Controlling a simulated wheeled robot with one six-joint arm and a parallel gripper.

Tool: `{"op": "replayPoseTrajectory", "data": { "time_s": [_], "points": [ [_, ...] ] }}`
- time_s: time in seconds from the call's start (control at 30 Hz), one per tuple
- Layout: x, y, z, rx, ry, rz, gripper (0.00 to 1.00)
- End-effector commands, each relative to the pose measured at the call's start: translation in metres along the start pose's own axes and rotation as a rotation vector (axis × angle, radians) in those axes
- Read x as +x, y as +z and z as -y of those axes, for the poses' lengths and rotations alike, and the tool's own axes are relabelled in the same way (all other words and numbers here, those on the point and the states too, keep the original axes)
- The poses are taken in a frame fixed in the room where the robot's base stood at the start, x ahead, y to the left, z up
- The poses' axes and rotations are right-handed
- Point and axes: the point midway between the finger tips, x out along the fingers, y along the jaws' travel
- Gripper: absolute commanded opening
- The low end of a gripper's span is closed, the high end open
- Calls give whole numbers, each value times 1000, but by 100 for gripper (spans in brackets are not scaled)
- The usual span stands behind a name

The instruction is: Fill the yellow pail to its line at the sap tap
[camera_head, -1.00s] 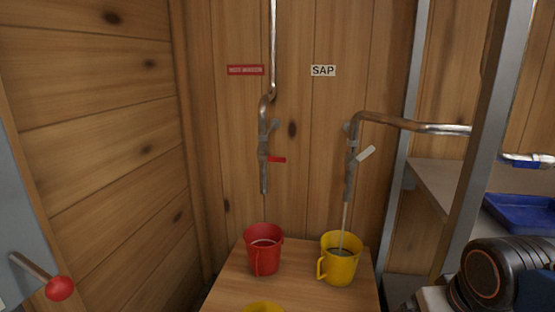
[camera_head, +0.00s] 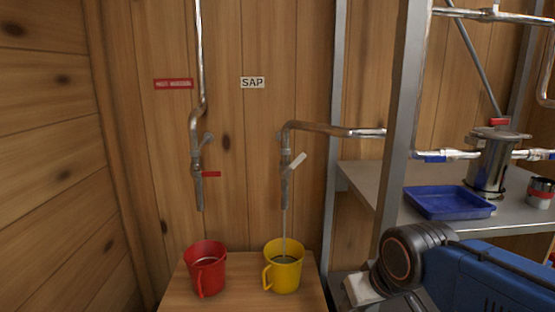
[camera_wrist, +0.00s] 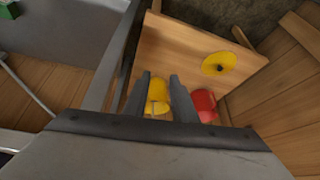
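The yellow pail (camera_head: 285,277) stands upright on a small wooden stand under the sap tap (camera_head: 286,170), right of the red pail. The tap's white lever (camera_head: 298,161) is tilted up to the right, and a thin stream runs from the spout into the pail. Dark liquid shows inside; I cannot make out the fill line. In the wrist view, my gripper (camera_wrist: 160,76) is open with nothing between its fingers. The yellow pail (camera_wrist: 158,92) shows beyond the gap, partly hidden by the fingers.
A red pail (camera_head: 207,272) stands beside it under the red-levered tap (camera_head: 197,165). A metal post (camera_head: 402,130) and a shelf with a blue tray (camera_head: 450,203) are at right.

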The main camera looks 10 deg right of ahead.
Motion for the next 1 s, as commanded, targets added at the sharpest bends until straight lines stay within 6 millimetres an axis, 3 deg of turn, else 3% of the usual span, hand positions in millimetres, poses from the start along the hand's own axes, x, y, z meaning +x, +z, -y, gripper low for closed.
{"op": "replayPoseTrajectory", "data": {
  "time_s": [0.3, 0.6, 0.8, 1.0],
  "points": [
    [26, -130, 51, 127, -157, -320, 25],
    [34, -243, 78, 325, -255, -633, 25],
    [37, -301, 80, 471, -274, -836, 25],
    [37, -341, 72, 613, -253, -1040, 25]
  ]
}}
